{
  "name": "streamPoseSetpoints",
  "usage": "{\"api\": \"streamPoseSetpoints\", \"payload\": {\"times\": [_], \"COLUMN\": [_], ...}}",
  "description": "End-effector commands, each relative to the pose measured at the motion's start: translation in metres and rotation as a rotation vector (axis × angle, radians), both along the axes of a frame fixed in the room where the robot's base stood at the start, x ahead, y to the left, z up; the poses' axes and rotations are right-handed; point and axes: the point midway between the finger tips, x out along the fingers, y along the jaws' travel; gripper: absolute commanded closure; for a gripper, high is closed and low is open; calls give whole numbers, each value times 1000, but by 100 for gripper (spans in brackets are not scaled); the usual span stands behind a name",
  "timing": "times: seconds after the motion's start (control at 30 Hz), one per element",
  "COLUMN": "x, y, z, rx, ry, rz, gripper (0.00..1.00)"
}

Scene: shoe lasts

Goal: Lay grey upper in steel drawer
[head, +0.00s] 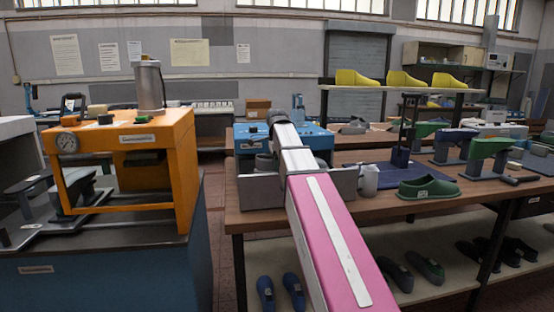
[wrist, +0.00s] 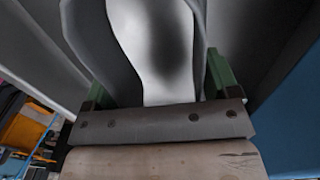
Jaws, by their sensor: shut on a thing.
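The grey upper (wrist: 155,45) fills the middle of the wrist view, pale inside with darker grey sides. My gripper (wrist: 158,84) is shut on it, one green finger showing at each side. Grey walls of the steel drawer (wrist: 40,60) appear on both sides of the upper in the wrist view. In the head view the steel drawer (head: 259,190) stands open at the front of a blue cabinet (head: 310,139) on the wooden bench. My pink and white arm reaches over it and hides the gripper. Whether the upper touches the drawer floor cannot be told.
A grey mug (head: 368,180) stands just right of the drawer. An orange press (head: 125,160) stands on the left bench. Shoes lie on the shelf below.

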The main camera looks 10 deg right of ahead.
Motion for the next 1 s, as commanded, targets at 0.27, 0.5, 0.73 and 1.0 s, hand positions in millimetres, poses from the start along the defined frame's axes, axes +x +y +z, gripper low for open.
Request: {"api": "streamPoseSetpoints", "payload": {"times": [0.27, 0.5, 0.73, 1.0], "x": [0, 0, 0, 0], "y": [0, 0, 0, 0], "z": [-8, -20, -34, -50], "rx": [0, -1, -1, -2], "ry": [0, 1, 2, 2], "rz": [1, 3, 6, 10], "gripper": [44, 44, 44, 44]}}
